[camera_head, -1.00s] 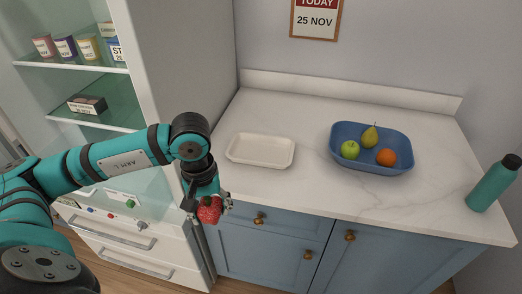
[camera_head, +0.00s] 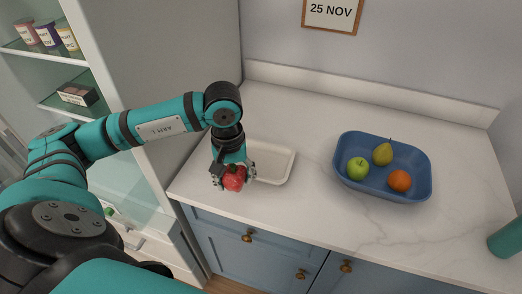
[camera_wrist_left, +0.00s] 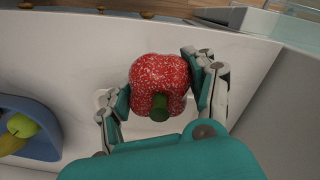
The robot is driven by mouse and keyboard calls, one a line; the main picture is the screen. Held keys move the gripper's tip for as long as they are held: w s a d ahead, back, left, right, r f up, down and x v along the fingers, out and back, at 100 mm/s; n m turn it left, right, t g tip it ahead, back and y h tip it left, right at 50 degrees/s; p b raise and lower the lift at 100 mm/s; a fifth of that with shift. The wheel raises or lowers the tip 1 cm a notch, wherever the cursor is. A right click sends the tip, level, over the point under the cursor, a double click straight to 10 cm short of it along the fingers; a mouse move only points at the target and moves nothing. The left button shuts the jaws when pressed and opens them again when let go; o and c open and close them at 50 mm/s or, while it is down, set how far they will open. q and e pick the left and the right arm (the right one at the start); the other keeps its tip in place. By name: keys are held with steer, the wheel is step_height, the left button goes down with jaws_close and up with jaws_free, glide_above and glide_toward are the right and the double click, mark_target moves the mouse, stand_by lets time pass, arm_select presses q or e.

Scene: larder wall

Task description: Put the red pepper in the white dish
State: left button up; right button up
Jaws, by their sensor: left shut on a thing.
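My left gripper (camera_head: 233,174) is shut on the red pepper (camera_head: 234,181) and holds it above the counter, at the front left of the white dish (camera_head: 280,176). In the left wrist view the red pepper (camera_wrist_left: 160,80), speckled and with a green stem, sits between the two fingers of the left gripper (camera_wrist_left: 160,92). The white dish is shallow and rectangular and looks empty where it shows. The arm and gripper hide its left part. My right gripper is not in view.
A blue tray (camera_head: 350,186) with a green apple (camera_head: 358,168), a pear (camera_head: 382,154) and an orange (camera_head: 400,181) stands to the right. Glass shelves with tins are at left. The counter (camera_head: 300,220) is clear between.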

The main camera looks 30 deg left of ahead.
arm_select(q)
steer(key=w, duration=0.2)
steer(key=w+a, duration=0.1)
steer(key=w, duration=0.5)
steer(key=shift+w+a+f, duration=0.25)
steer(key=shift+a, duration=0.05)
steer(key=w, duration=0.4)
steer(key=shift+a+f, duration=0.3)
steer(key=shift+a, duration=0.05)
steer(key=shift+w, duration=0.1)
step_height(320, 180, down, 3)
steer(key=shift+f+b, duration=0.15)
steer(key=shift+b, duration=0.65)
steer(key=shift+a+f, duration=0.1)
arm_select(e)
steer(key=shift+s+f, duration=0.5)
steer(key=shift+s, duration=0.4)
arm_select(q)
steer(key=shift+f, duration=0.15)
steer(key=o, duration=1.4)
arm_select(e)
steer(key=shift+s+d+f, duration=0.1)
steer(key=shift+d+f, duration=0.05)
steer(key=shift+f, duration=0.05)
